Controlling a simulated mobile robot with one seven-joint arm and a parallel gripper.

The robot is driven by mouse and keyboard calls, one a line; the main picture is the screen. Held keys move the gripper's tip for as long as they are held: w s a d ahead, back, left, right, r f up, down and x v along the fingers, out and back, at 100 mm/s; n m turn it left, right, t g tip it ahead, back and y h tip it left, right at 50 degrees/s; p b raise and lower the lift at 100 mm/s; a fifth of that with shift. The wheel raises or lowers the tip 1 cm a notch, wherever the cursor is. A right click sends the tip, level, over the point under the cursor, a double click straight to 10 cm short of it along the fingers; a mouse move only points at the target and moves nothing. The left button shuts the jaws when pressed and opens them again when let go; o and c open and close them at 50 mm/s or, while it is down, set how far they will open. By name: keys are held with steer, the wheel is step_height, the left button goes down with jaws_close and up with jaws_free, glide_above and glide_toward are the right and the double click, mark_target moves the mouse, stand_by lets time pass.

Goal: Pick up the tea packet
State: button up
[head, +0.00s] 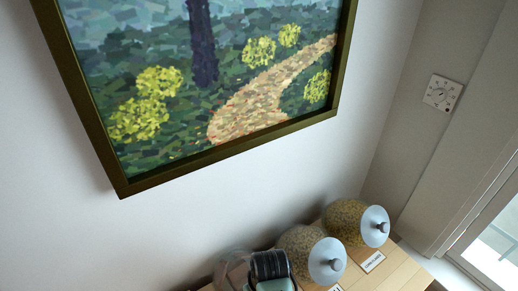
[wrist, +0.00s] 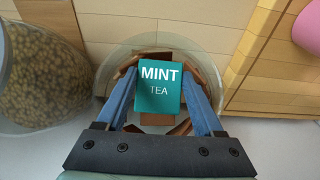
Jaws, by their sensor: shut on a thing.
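The tea packet (wrist: 160,92) is a teal-green packet with white "MINT TEA" lettering, upright in the middle of the wrist view. My gripper (wrist: 161,86) has its two blue fingers on either side of it, shut on it. Behind and below the packet is a round, clear glass jar (wrist: 222,58) with brown packets in it. I cannot tell how far the tea packet is above or inside the jar. In the head view, the packet and the fingers are hidden; only a dark part of my arm shows at the bottom.
Two jars with speckled contents and pale lids, the nearer (head: 302,250) and the farther (head: 347,221), stand on a wooden top (head: 398,262). Small label cards (head: 373,262) lie before them. A framed painting (head: 235,155) hangs above. A pink object (wrist: 309,28) is at the wrist view's right edge.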

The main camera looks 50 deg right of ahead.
steer(key=shift+s+a+f, duration=0.2)
steer(key=shift+s+a, duration=0.1)
steer(key=shift+s, duration=0.35)
steer(key=c, duration=0.5)
steer(key=shift+w, duration=0.1)
jaws_close()
steer(key=shift+d+r, duration=0.1)
steer(key=shift+r, duration=0.05)
steer(key=shift+r+b, duration=0.2)
steer(key=shift+b, duration=0.15)
step_height(320, 180, up, 7)
steer(key=b, duration=0.2)
steer(key=s+a+b, duration=0.1)
steer(key=s+a, duration=0.1)
steer(key=s, duration=0.7)
steer(key=s+a+b, duration=0.1)
steer(key=s+a, duration=0.1)
steer(key=s, duration=0.8)
steer(key=shift+a, duration=0.25)
steer(key=shift+s+f, duration=0.1)
steer(key=shift+f, duration=0.05)
